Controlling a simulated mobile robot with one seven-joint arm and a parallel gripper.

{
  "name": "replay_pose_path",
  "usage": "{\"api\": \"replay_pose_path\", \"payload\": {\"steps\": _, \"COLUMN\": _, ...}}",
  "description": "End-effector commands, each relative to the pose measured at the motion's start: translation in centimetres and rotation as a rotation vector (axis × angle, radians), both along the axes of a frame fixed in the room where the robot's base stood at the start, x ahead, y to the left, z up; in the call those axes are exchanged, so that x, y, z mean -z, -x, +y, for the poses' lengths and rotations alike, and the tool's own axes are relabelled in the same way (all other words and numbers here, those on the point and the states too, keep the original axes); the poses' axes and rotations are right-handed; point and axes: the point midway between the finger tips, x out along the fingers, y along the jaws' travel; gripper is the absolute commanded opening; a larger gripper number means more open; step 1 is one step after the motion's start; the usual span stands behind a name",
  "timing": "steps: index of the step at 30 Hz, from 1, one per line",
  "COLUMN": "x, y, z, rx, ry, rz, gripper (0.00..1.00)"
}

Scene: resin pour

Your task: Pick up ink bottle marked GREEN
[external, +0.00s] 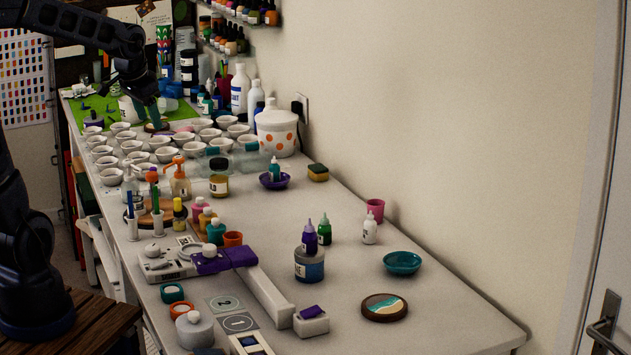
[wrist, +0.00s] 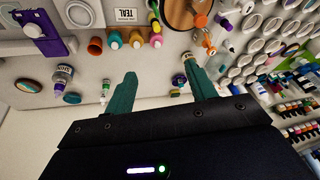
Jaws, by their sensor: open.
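My gripper (external: 156,122) is far off at the back left, above the white bowls. In the wrist view my gripper (wrist: 160,68) has its two green fingers apart with nothing between them. A small bottle (wrist: 105,91) shows left of the fingers there; I cannot tell whether it is the green one.
A white bottle (external: 370,229), pink cup (external: 375,210) and teal dish (external: 402,262) stand right of the green bottle. A round coaster (external: 384,307) lies in front. Many white bowls (external: 163,154) crowd the back.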

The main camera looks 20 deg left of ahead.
Motion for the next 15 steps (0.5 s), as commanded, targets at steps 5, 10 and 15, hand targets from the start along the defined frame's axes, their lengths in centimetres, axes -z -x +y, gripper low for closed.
{"api": "replay_pose_path", "payload": {"steps": 5, "x": 1.8, "y": -3.8, "z": -4.5, "rx": 0.130, "ry": -0.012, "rz": 0.014, "gripper": 0.56}}
{"api": "replay_pose_path", "payload": {"steps": 10, "x": 3.9, "y": -6.8, "z": -9.1, "rx": 0.253, "ry": -0.012, "rz": 0.025, "gripper": 0.56}}
{"api": "replay_pose_path", "payload": {"steps": 15, "x": 6.4, "y": -9.4, "z": -14.0, "rx": 0.374, "ry": -0.004, "rz": 0.033, "gripper": 0.56}}
